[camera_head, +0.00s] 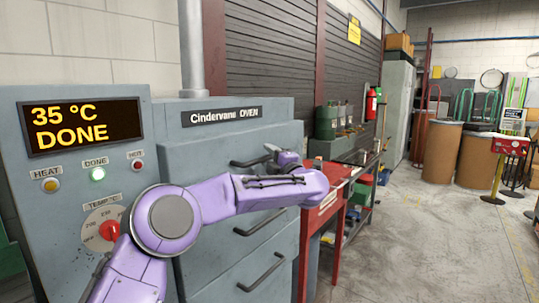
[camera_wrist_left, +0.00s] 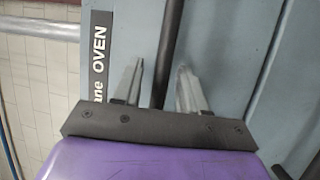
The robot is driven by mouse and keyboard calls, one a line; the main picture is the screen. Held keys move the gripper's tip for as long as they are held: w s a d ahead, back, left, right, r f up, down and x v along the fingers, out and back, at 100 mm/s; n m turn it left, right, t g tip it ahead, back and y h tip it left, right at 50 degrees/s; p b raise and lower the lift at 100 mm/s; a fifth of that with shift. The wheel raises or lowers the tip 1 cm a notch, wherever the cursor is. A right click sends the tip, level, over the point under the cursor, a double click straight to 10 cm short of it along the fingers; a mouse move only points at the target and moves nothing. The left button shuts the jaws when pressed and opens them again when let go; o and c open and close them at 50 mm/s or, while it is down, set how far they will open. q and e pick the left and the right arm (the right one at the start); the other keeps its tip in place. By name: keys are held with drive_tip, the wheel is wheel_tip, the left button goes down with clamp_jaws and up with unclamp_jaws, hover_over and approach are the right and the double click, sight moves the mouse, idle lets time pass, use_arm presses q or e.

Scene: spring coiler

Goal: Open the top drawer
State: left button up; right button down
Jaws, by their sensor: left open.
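The grey Cindervane oven has a top drawer (camera_head: 215,158) that sits flush with the front. Its dark bar handle (camera_head: 245,163) shows partly, with the rest hidden behind my left gripper (camera_head: 275,151). In the left wrist view the top handle (camera_wrist_left: 170,50) runs between the two fingers of my left gripper (camera_wrist_left: 160,88). The fingers are apart, one on each side of the bar, with gaps visible. I cannot tell how deep the bar sits between them. My purple left arm crosses in front of the oven. My right gripper is in neither view.
Lower drawer handles (camera_head: 262,273) stick out below. A red bench (camera_head: 330,195) stands close right of the oven. The concrete floor (camera_head: 430,250) further right is clear.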

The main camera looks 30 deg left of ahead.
use_arm(q)
clamp_jaws()
drive_tip(key=shift+d, duration=0.1)
